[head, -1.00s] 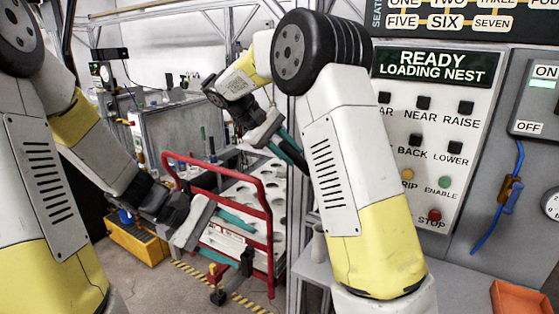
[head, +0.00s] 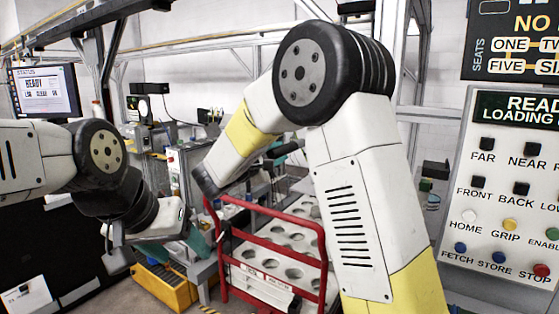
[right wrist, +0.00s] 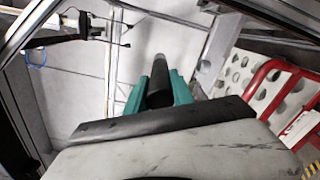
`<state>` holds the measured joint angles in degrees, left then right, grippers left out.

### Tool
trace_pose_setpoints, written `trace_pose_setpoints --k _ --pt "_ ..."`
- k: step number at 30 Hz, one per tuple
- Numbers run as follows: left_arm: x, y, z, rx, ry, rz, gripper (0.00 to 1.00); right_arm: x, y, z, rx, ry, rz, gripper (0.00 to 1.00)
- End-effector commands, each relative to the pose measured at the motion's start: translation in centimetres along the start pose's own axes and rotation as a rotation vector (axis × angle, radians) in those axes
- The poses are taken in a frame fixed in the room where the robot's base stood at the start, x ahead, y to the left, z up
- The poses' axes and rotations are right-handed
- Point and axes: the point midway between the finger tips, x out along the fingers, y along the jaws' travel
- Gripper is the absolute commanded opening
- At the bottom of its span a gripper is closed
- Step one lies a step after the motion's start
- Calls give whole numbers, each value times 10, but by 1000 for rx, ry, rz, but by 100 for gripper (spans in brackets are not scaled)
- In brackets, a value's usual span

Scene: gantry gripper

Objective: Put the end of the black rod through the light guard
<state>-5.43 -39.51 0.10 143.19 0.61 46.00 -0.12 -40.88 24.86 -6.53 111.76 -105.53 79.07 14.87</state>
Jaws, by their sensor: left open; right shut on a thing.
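My right gripper (right wrist: 157,92) is shut on the black rod (right wrist: 158,72) in the right wrist view. The rod shows between the teal fingers and points away from the wrist. In the head view, a teal part of my right gripper (head: 284,149) shows beside my right arm, which hides most of it; I cannot make out the rod there. My left gripper (head: 203,242) is open and looks empty, low at the left of the red-framed rack, with its teal fingers partly hidden. I cannot pick out the light guard with certainty in either view.
A red-framed rack (head: 265,241) with a white, holed panel stands in the middle. A yellow box (head: 165,286) sits on the floor behind my left gripper. A button panel (head: 508,200) is at the right, and a status screen (head: 44,91) reading READY at the left.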

Motion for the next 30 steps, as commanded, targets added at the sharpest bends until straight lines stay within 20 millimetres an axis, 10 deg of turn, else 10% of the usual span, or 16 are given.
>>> trace_pose_setpoints --k 14,30 --pt "-2 -1 -1 9 13 -5 63 -2 2 -2 0 4 12 0" --pt "-2 -1 -1 8 12 -5 63 56 2 -2 0 3 11 0"
